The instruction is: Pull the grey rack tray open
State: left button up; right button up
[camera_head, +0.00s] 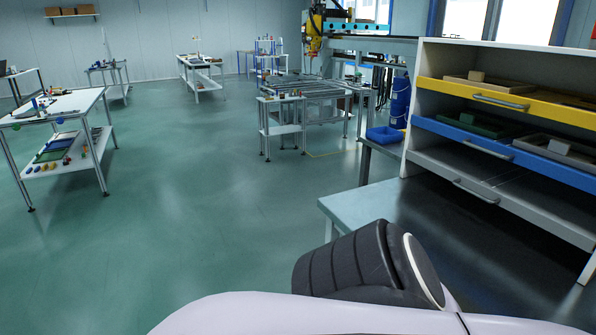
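The grey rack tray (526,203) is the lowest of three trays in a white rack (499,56) at the right. Its front carries a bar handle (475,191), and nothing touches it. Its front looks roughly in line with the trays above, and I see no clear sign of it being pulled out. A white and dark arm part of mine fills the bottom of the view. Neither of my grippers shows.
Above the grey tray are a blue tray (535,160) and a yellow tray (545,106), each with a handle. A small blue bin (384,135) sits left of the rack.

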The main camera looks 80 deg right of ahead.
aim_at(567, 212)
jog(key=z, duration=3.75)
jog(key=j+z, duration=0.35)
jog(key=j, duration=0.25)
jog(key=j+z, duration=0.4)
jog(key=j, duration=0.2)
jog(key=j+z, duration=0.35)
jog(key=j, duration=0.25)
